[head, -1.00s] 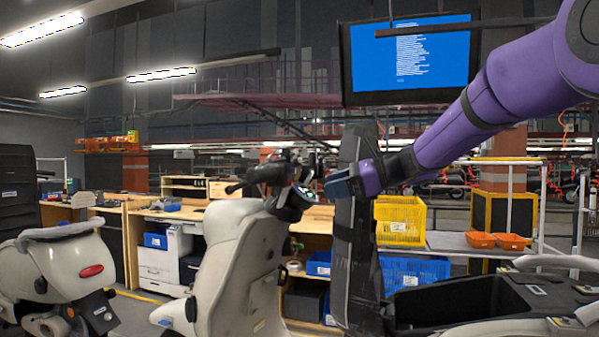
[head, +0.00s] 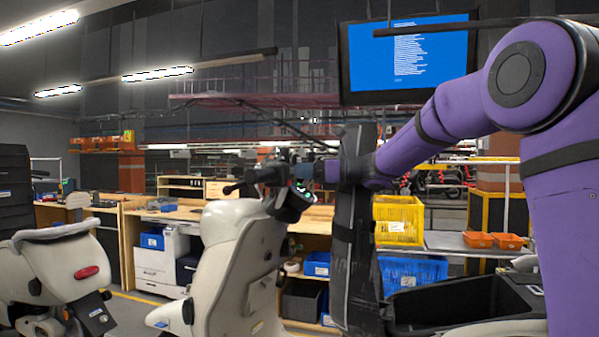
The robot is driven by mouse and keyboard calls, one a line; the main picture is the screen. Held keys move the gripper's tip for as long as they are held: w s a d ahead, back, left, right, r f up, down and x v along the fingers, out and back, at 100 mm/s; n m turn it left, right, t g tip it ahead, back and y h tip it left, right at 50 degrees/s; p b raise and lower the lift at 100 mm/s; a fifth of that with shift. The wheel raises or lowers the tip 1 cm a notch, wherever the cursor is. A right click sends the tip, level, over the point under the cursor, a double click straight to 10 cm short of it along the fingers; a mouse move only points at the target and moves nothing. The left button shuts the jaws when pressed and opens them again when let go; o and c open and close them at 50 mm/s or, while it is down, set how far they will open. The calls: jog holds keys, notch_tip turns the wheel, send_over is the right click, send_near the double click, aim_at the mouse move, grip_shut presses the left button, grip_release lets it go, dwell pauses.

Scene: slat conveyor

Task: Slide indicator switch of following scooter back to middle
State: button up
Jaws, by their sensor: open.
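The scooter (head: 238,262) in the middle has a cream front shield, a dark handlebar (head: 262,177) and a round dash with green lit marks (head: 300,190). The indicator switch is too small to make out. My gripper (head: 323,172) is at the end of my purple arm, just right of the handlebar and dash, at about their height in the picture. It appears small and dark, and its fingers are hard to separate. I see nothing held in it. I cannot tell its exact distance from the handlebar.
A tall black upright part (head: 355,235) stands close by my wrist. An open black compartment (head: 465,305) is at lower right. Another cream scooter (head: 62,270) with a red reflector stands at left. Yellow (head: 399,220) and blue (head: 410,272) crates and workbenches are behind.

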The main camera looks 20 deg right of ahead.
jog(key=shift+x, duration=0.85)
grip_shut()
jog(key=shift+s+a, duration=0.3)
jog(key=shift+s, duration=0.1)
grip_release()
jog(key=shift+d, duration=0.1)
jog(key=v, duration=1)
jog(key=shift+s+d, duration=0.2)
jog(key=shift+d, duration=0.05)
